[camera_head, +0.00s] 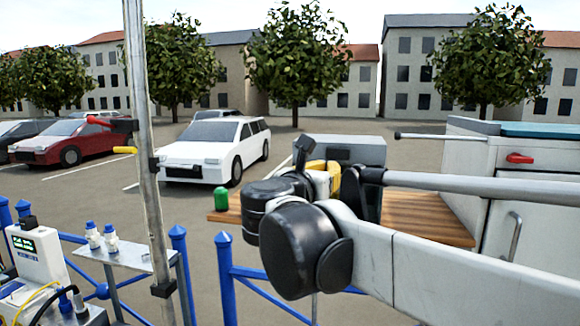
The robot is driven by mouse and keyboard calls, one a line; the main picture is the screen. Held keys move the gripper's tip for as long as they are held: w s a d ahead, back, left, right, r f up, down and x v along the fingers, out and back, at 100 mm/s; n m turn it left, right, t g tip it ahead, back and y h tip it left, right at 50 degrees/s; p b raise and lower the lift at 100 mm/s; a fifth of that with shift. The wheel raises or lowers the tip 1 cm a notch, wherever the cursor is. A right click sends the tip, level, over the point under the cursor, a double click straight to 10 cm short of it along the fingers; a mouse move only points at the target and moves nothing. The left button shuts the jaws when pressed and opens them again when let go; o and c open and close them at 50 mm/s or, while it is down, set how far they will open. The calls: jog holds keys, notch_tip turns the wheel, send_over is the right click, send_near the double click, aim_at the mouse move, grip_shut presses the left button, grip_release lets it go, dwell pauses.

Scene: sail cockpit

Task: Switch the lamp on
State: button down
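I cannot make out a lamp or its switch with certainty. My arm (440,285) reaches in from the right, with large black joints (300,250) in the middle of the view. Black parts stand near its end, beside a yellow and white thing (328,178), but I cannot tell which are gripper fingers. No pair of fingertips shows clearly, and the joints hide part of the area behind them. Whether anything is held cannot be seen.
A metal pole (145,150) with red and yellow handles stands left. Blue railings (225,275) run in front. A shelf (125,255) holds two bottles. A white cabinet (540,220) is right.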

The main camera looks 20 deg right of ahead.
aim_at(340, 158)
jog(key=p+x, duration=0.2)
jog(key=x, duration=0.8)
jog(key=shift+w+d, duration=0.1)
jog(key=shift+w, duration=0.05)
